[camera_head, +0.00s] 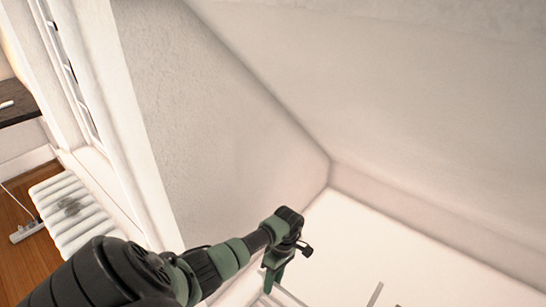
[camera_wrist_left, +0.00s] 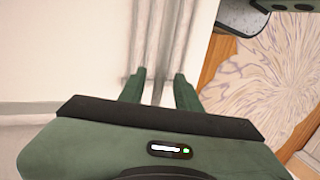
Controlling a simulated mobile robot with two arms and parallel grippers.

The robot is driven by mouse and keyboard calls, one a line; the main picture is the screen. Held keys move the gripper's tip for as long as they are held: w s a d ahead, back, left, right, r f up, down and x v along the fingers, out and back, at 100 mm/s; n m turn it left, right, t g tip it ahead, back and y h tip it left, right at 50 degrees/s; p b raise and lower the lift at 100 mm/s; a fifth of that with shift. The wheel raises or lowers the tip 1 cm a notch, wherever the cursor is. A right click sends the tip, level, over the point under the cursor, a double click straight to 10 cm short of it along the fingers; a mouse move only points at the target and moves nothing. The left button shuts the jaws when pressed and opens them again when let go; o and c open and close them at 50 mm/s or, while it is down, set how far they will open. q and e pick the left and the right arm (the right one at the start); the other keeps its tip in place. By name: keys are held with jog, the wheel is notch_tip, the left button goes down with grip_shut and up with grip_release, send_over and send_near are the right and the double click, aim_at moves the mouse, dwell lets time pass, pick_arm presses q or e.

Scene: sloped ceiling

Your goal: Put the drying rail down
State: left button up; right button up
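My left gripper (camera_head: 274,276) points down at the bottom middle of the head view. Pale thin bars, which look like part of the drying rail (camera_head: 376,293), show beside and below it, cut off by the bottom edge. In the left wrist view my two green fingers (camera_wrist_left: 159,78) stand apart. Pale upright bars of what seems to be the drying rail (camera_wrist_left: 154,35) run between and beyond the fingertips. I cannot tell whether the fingers touch them. Most of the rail is out of view. My right gripper is in neither view.
A white ribbed radiator (camera_head: 75,210) stands at the left, by the wooden floor. A dark shelf or tabletop (camera_head: 18,105) is at the far left. White walls and the sloped ceiling (camera_head: 400,80) close in around the arm. A patterned rug (camera_wrist_left: 265,75) lies right in the wrist view.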

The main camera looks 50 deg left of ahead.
pick_arm(q)
jog(key=v, duration=1.1)
jog(key=shift+w+r+b, duration=0.15)
jog(key=shift+r+b, duration=0.15)
jog(key=shift+r, duration=0.1)
